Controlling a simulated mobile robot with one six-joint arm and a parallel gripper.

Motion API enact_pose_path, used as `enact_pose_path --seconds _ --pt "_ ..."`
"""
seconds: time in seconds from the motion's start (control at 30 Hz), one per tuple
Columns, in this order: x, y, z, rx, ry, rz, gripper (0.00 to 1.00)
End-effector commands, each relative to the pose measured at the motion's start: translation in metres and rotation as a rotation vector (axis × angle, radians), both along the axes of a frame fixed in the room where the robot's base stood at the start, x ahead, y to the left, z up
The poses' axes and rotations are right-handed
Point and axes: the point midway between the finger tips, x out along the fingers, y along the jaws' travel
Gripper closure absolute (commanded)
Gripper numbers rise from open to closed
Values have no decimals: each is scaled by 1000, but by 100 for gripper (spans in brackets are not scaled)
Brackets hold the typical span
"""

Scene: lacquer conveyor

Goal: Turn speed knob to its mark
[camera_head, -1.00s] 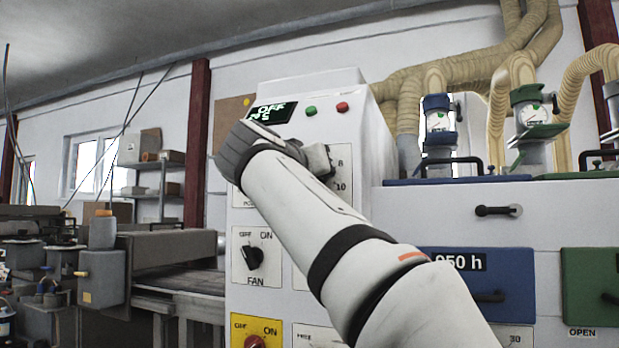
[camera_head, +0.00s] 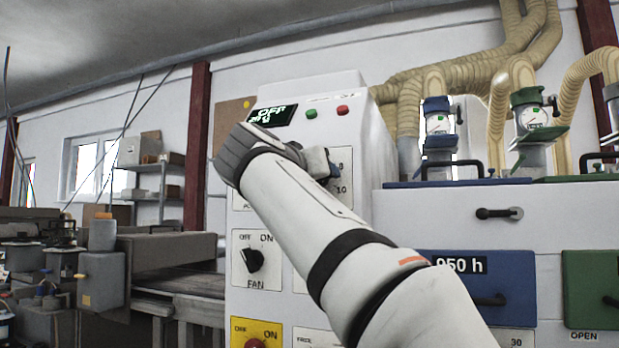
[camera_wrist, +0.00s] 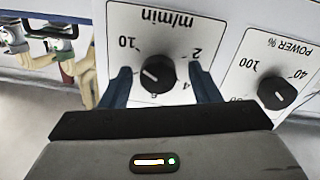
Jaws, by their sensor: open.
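The speed knob (camera_wrist: 158,73) is a round black knob on a white dial plate (camera_wrist: 165,20) lettered m/min, which appears upside down in the wrist view. Its white pointer line points left and slightly up there, below the 10. The figures 10, 2 and 4 can be read; a figure under the knob is partly covered. No separate target mark can be made out. My gripper (camera_wrist: 158,70) is open, with one blue finger on each side of the knob and gaps visible. In the head view my gripper (camera_head: 322,163) is at the panel and hides the knob; 8 and 10 show beside it.
A POWER % knob (camera_wrist: 277,93) is beside the speed dial in the wrist view. The FAN knob (camera_head: 254,260) and a yellow switch plate (camera_head: 257,330) are lower on the cabinet. A display (camera_head: 272,116), green button (camera_head: 311,113) and red button (camera_head: 342,110) are above.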

Motion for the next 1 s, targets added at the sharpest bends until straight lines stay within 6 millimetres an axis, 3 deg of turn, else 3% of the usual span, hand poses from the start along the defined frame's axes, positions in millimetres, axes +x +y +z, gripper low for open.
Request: enact_pose_path --seconds 0.5,1.0 --pt "-64 27 0 0 0 3 44" --pt "-68 28 0 0 -1 0 44"
